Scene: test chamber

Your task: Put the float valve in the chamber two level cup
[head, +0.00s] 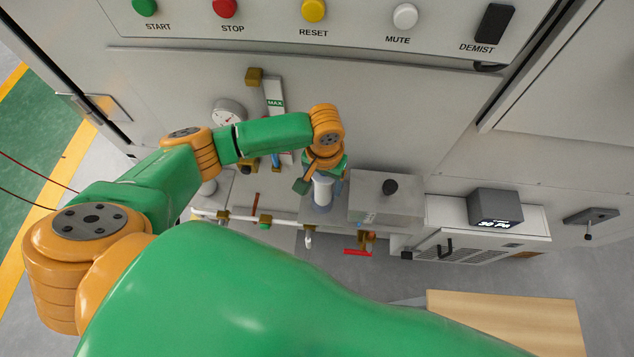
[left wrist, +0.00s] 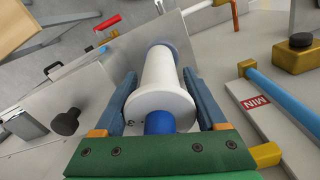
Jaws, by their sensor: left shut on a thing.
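My left gripper (head: 321,176) is over the bench at the foot of the panel; its two blue fingers also show in the left wrist view (left wrist: 158,78). They are shut on a white cylinder with a wide flange and a blue end, which I take as the float valve (left wrist: 168,78). It shows as a white cylinder in the head view (head: 322,189). A grey-blue round piece, apparently the level cup (head: 321,208), is at the valve's far end. I cannot tell whether the valve is inside it or just above. My right gripper is not in view.
A grey box with a black knob (head: 388,195) stands close to the right of the valve. A level gauge marked MAX (head: 275,101) and a round dial (head: 229,111) are at the left. White piping (head: 235,216) runs along the front. A wooden top (head: 505,318) is at lower right.

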